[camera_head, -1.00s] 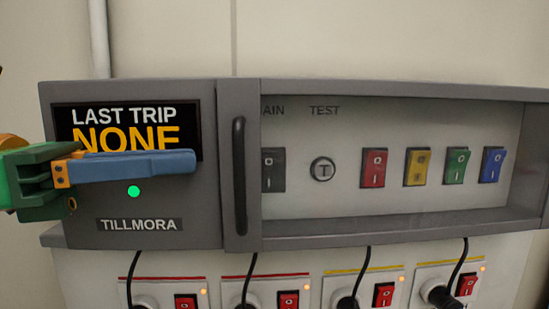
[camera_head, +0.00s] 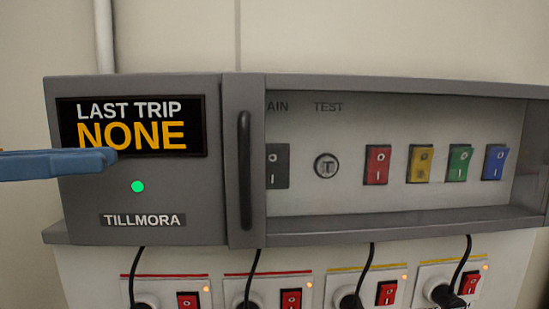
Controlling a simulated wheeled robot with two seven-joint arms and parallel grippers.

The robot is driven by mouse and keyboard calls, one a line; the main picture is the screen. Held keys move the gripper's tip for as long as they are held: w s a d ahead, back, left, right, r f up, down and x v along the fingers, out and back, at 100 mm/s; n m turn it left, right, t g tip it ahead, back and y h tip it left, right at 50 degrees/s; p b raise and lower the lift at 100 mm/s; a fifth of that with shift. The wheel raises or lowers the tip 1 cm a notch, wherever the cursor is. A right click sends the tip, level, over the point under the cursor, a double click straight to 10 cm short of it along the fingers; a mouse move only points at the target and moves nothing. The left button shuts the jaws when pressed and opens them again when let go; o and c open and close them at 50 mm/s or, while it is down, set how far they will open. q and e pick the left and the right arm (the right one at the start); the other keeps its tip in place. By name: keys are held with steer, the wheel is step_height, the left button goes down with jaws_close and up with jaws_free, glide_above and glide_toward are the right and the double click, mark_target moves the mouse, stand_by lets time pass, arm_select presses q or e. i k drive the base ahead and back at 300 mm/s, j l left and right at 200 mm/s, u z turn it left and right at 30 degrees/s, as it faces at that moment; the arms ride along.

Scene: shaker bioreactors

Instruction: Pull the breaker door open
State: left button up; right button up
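The breaker door is a grey upright strip (camera_head: 236,105) with a dark vertical handle (camera_head: 245,170) on the grey breaker box, in the middle of the head view. The strip covers the first letter of the "MAIN" label. I cannot tell whether a clear pane spans the opening to its right. My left gripper (camera_head: 106,160) shows only as a blue finger from the left edge, in front of the box's left panel. It is left of the handle and apart from it. Its opening cannot be judged. My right gripper is out of view.
The left panel has a "LAST TRIP NONE" display (camera_head: 131,126) and a green light (camera_head: 138,187). Inside the box are a black switch (camera_head: 277,166), a test button (camera_head: 326,166) and several coloured switches. Below, cables run to sockets with red switches (camera_head: 291,300).

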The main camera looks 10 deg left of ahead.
mark_target(244, 96)
steer(key=k+j, duration=0.8)
